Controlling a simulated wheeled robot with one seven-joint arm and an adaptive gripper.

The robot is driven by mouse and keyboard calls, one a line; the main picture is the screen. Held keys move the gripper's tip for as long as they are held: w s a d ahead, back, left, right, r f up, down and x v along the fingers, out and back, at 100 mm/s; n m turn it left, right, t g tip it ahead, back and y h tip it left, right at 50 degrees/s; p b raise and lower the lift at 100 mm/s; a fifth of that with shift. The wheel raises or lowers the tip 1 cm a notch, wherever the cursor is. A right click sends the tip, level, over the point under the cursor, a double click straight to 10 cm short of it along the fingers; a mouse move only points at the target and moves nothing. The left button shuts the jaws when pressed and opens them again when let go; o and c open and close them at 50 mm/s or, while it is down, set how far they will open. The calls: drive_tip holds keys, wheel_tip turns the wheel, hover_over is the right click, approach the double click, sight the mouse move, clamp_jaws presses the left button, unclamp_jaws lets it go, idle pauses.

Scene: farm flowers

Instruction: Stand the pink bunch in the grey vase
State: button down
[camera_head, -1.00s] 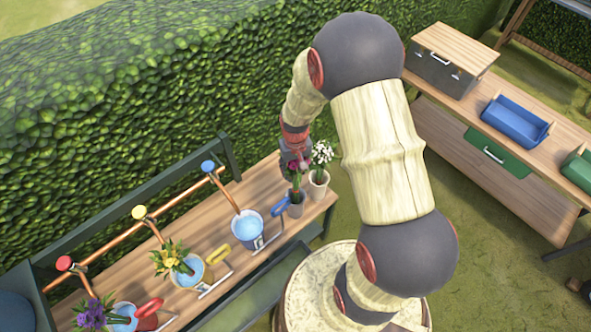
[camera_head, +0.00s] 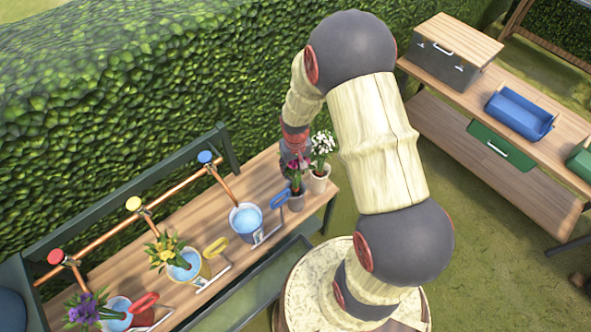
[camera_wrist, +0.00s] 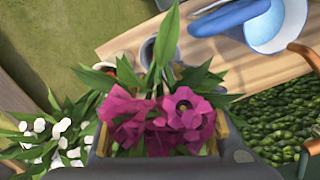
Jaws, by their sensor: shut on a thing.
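The pink bunch (camera_head: 297,164) has dark magenta blooms and green leaves. My gripper (camera_head: 296,150) is shut on it, and in the wrist view the blooms (camera_wrist: 165,122) sit between the fingers of my gripper (camera_wrist: 165,145). The grey vase (camera_head: 296,199) stands upright on the bench near its right end, directly below the bunch. A grey rim, likely the vase (camera_wrist: 148,50), shows behind the leaves in the wrist view. The stem ends are hidden, so I cannot tell whether they are inside the vase.
A pale pot (camera_head: 319,183) with white flowers (camera_head: 322,146) stands close to the vase's right. Blue (camera_head: 246,221), yellow (camera_head: 184,266) and red-handled (camera_head: 115,314) watering pails line the bench (camera_head: 225,194) to the left. A hedge stands behind.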

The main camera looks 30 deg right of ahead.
drive_tip(key=c, duration=0.8)
unclamp_jaws()
drive_tip(key=shift+c, duration=0.2)
wheel_tip(320, 180, up, 12)
drive_tip(key=shift+r, duration=0.1)
idle(0.6)
